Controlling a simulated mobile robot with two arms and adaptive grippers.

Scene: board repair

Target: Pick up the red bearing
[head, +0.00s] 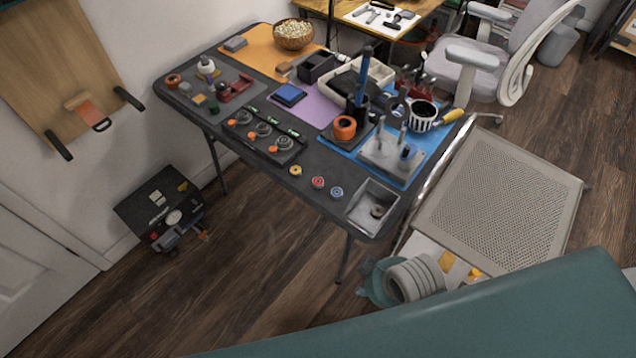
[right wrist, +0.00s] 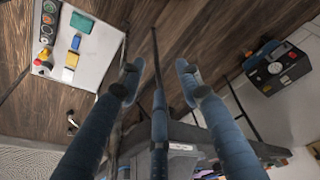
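The red bearing (head: 318,182) lies flat near the front edge of the dark table (head: 265,175) in the head view. It is in a short row between a yellow-orange bearing (head: 296,171) and a blue bearing (head: 336,192). It cannot be made out in the right wrist view. My right gripper (right wrist: 159,80) shows only in the right wrist view; its two fingers are wide apart and hold nothing. A dark bar shows behind the gap between them. The right gripper is away from the bearing, and neither gripper is in the head view.
A metal tray (head: 360,221) sits at the table's front right corner, close to the bearings. A dark fixture with several round parts (head: 263,136) lies behind them. A grey grated panel (head: 500,200) stands right of the table. A black case (head: 160,208) is on the floor at left.

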